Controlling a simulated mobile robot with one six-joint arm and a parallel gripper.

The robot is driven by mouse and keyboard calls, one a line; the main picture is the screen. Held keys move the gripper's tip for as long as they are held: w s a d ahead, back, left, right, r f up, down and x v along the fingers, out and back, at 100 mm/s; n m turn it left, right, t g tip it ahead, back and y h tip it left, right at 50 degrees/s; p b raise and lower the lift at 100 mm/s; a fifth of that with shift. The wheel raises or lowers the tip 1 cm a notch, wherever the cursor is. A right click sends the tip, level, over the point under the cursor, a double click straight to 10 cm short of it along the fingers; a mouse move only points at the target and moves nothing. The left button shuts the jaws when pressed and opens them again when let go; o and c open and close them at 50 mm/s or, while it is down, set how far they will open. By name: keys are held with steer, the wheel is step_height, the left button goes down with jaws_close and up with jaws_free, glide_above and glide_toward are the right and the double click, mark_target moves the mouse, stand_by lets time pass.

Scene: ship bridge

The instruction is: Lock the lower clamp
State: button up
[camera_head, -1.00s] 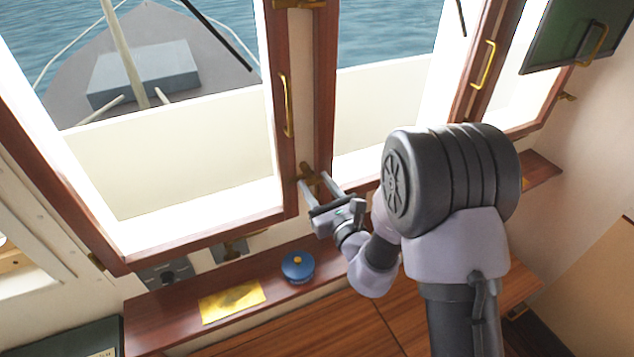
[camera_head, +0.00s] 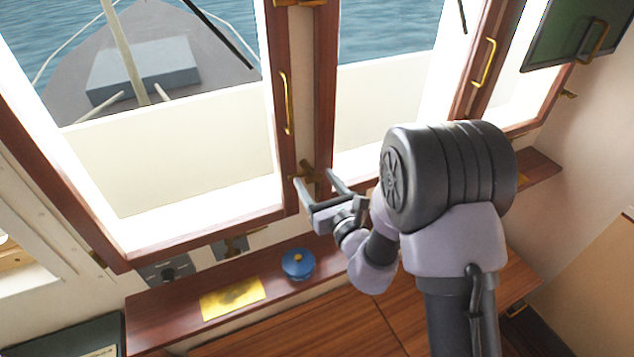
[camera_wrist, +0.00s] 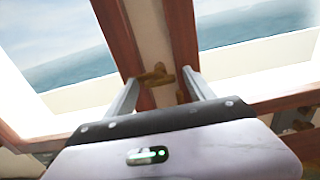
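The lower clamp (camera_head: 309,170) is a small brass fitting low on the wooden post between two windows. In the wrist view the brass clamp (camera_wrist: 154,76) lies roughly crosswise on the pale strip between two wooden frame edges. My gripper (camera_head: 314,177) is open and empty in front of the clamp. In the wrist view, the fingers of my gripper (camera_wrist: 160,78) stand to the left and right of the clamp. I cannot tell whether either finger touches it. Part of the clamp's lower mount is hidden near the right finger.
Below the windows runs a wooden shelf (camera_head: 160,312) with a blue round pot (camera_head: 298,264) and a yellow sheet (camera_head: 233,298). A brass handle (camera_head: 286,104) is on the left window frame. An upper brass clamp (camera_head: 299,3) is at the top edge. A dark screen (camera_head: 560,38) hangs at right.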

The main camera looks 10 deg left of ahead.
steer(key=shift+s, duration=0.1)
steer(key=p+v, duration=0.9)
steer(key=v, duration=0.8)
steer(key=shift+d, duration=0.15)
steer(key=shift+s, duration=0.1)
